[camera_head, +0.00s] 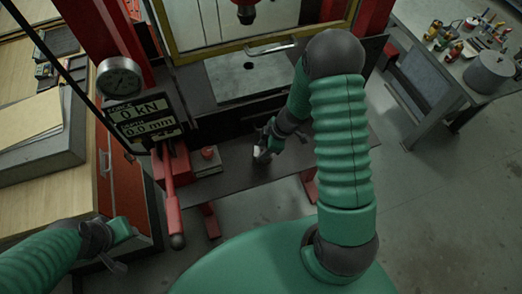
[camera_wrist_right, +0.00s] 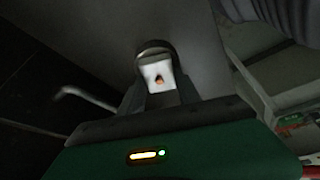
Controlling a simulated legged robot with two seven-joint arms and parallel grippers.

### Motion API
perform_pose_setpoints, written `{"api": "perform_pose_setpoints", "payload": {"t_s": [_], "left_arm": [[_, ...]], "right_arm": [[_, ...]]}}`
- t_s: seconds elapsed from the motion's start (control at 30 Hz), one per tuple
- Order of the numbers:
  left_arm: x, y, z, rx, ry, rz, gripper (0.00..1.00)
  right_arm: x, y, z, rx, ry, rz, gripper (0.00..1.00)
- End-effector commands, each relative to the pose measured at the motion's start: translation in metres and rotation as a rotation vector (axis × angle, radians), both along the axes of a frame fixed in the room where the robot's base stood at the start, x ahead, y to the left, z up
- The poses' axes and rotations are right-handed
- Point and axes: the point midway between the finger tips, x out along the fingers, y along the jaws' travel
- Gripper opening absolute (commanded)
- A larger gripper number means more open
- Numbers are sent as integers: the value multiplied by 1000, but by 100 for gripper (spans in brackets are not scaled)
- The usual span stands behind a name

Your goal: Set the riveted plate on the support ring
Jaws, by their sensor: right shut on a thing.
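My right gripper (camera_head: 262,153) is low over the dark shelf in front of the press. In the right wrist view, my right gripper (camera_wrist_right: 157,82) is shut on a small pale piece (camera_wrist_right: 152,70) with a brownish spot; a dark rounded edge shows just beyond it. I cannot tell whether this piece is the riveted plate. On the press bed is a pale grey slab (camera_head: 235,88) with a small dark round spot (camera_head: 248,65); whether this is the support ring is unclear. My left gripper (camera_head: 112,262) hangs at the lower left, away from the press; its jaws are too dark to judge.
The dark shelf (camera_head: 240,180) is mostly bare. A red lever (camera_head: 170,195), a display (camera_head: 143,115) reading 0 kN and a gauge (camera_head: 120,78) stand left. A cluttered bench (camera_head: 440,60) is at right.

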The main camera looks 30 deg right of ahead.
Motion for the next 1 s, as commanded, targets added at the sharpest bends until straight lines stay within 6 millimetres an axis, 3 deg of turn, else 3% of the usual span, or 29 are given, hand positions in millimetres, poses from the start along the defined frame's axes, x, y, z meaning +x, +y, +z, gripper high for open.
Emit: {"api": "perform_pose_setpoints", "payload": {"t_s": [0.07, 0.1, 0.27, 0.63, 1.0], "left_arm": [[0, 0, 1, 0, 0, 0, 36], [0, 0, 1, 0, 0, 0, 36], [0, 0, 1, 0, 0, 0, 36], [0, 0, 2, 0, 0, 0, 36], [0, 0, 15, 0, 0, 0, 36]], "right_arm": [[0, 0, 1, 0, 0, 0, 0], [-1, 0, 1, 0, 0, 0, 42], [-2, 0, 1, 0, -1, -1, 61], [-2, -1, 9, -3, -1, 0, 61], [-22, -28, 92, -2, -4, 0, 61]]}}
